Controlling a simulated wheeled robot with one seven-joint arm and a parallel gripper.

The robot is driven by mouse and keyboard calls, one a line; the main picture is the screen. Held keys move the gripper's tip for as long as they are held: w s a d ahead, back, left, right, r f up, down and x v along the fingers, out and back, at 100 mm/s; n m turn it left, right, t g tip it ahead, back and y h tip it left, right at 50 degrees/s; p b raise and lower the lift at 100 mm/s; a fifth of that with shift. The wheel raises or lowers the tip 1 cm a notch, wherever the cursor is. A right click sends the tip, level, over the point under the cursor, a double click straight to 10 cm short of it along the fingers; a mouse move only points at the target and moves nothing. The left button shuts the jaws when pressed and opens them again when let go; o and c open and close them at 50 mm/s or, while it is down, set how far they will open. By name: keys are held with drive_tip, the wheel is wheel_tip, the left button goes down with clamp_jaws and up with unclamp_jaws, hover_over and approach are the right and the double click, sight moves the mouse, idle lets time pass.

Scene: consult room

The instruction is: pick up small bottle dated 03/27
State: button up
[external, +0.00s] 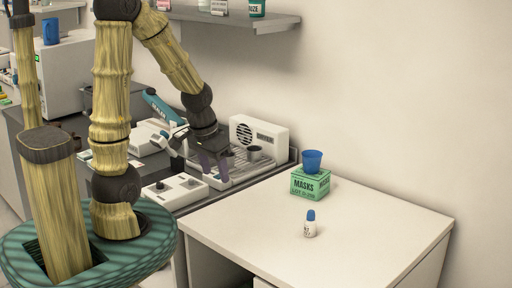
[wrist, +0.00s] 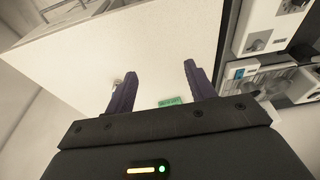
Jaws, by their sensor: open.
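A small white bottle (external: 310,230) with a blue cap stands upright on the white table (external: 350,255). Its label is too small to read a date. In the wrist view, a small pale thing (wrist: 117,84), probably this bottle, shows just beside the left finger. My gripper (external: 216,170) is open and empty, with dark purple fingers, left of the table near the grey counter and apart from the bottle. Both fingers show spread in the wrist view (wrist: 160,70).
A green masks box (external: 309,184) with a blue cup (external: 313,161) on top stands behind the bottle. A white vented device (external: 260,138) and a control box (external: 174,192) are on the counter (external: 150,168). A shelf (external: 235,20) hangs above. The table's front is clear.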

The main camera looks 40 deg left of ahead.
drive_tip(key=n+t+h+b, duration=0.5)
drive_tip(key=n+h+b, duration=0.5)
drive_tip(key=n, duration=1.5)
approach(310, 223)
drive_tip(key=shift+h, duration=0.7)
drive_tip(key=a, duration=0.2)
drive_tip(key=a+r, duration=0.1)
drive_tip(key=s+a, duration=0.1)
drive_tip(key=a, duration=0.1)
drive_tip(key=shift+a+r+p, duration=0.15)
drive_tip(key=shift+a+p, duration=0.15)
drive_tip(key=shift+m, duration=0.3)
drive_tip(key=p+x, duration=0.1)
drive_tip(key=x, duration=1)
drive_tip(key=shift+d, duration=0.25)
drive_tip(key=shift+w+d+f, duration=0.15)
drive_tip(key=shift+d+f, duration=0.1)
drive_tip(key=shift+f, duration=0.1)
